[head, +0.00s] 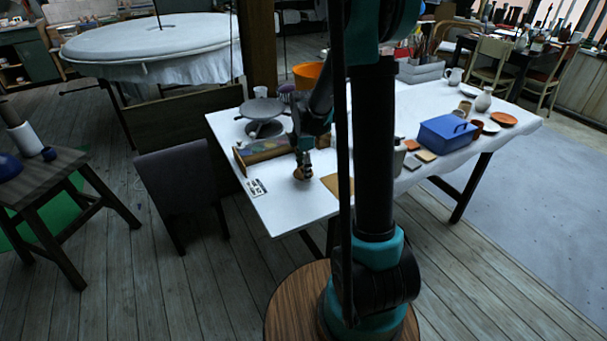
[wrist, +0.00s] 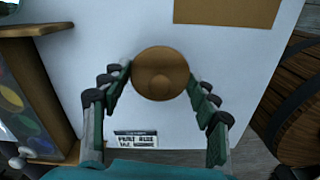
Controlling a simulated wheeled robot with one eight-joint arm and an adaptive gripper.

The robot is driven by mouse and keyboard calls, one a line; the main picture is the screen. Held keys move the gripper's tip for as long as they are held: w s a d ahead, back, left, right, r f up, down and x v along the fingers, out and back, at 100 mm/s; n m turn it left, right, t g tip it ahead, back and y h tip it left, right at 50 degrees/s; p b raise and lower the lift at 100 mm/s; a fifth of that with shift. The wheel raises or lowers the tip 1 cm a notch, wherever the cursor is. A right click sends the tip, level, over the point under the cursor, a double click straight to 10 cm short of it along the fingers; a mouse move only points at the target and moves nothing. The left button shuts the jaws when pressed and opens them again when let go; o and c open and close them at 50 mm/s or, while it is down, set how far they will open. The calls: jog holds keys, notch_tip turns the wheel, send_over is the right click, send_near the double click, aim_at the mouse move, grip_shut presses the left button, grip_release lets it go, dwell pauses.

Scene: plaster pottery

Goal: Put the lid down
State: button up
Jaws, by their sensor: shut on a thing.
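The lid (wrist: 160,73) is a round, brown disc with a small knob in its middle. In the wrist view it sits between the fingers of my gripper (wrist: 160,82), which is shut on it at both sides. In the head view the lid (head: 302,174) shows just under my gripper (head: 303,168), over the near part of the white table (head: 290,205). I cannot tell whether the lid touches the table top.
A wooden box with coloured contents (head: 265,150) stands left of my gripper. A printed card (head: 257,187) lies near the table's left edge, and a tan board (head: 338,184) lies to the right. A blue box (head: 447,133) stands farther right. White table around the lid is clear.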

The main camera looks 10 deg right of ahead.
jog(key=shift+f, duration=1.15)
jog(key=o, duration=1)
jog(key=shift+f, duration=0.1)
notch_tip(320, 180, up, 12)
jog(key=shift+f, duration=0.1)
jog(key=shift+s+r, duration=0.15)
jog(key=shift+r, duration=0.05)
jog(key=s+d+f+m+t, duration=0.2)
jog(key=s+f+m, duration=0.1)
jog(key=s+m, duration=0.6)
jog(key=s+d+f+m+t, duration=0.2)
jog(key=s+f+m, duration=0.2)
jog(key=s+m, duration=0.6)
jog(key=s, duration=0.2)
jog(key=shift+s+f, duration=0.25)
jog(key=shift+s, duration=0.05)
